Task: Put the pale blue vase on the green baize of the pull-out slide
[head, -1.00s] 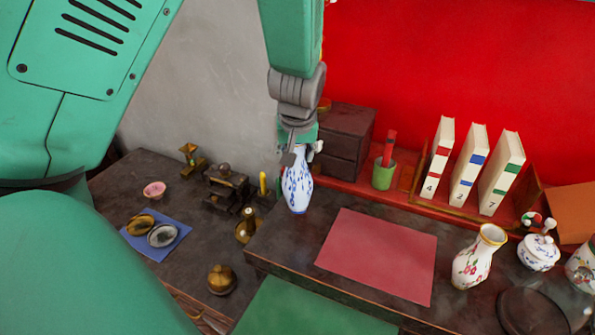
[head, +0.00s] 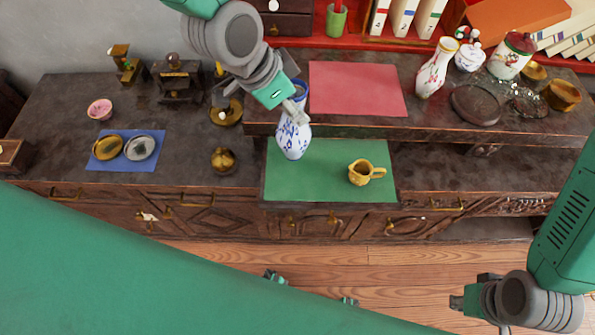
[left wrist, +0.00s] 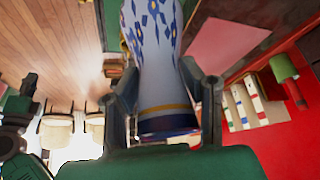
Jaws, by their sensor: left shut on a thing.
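The pale blue vase (head: 292,142), whitish with blue diamond-like marks and a blue rim, is upright in the head view, over the upper left part of the green baize (head: 325,188). I cannot tell whether its base touches the baize. My left gripper (head: 292,108) is shut on its neck and hides part of it. In the left wrist view the vase (left wrist: 160,60) sits between the two fingers of the gripper (left wrist: 167,88). My right gripper (head: 462,301) is at the lower right, over the floor, away from the vase; its jaws are unclear.
A yellow cup (head: 362,173) stands on the baize, right of the vase. The raised shelf behind carries a pink mat (head: 355,88) and a flowered vase (head: 436,70). A brass pot (head: 223,160) stands left of the slide. The baize's lower left is bare.

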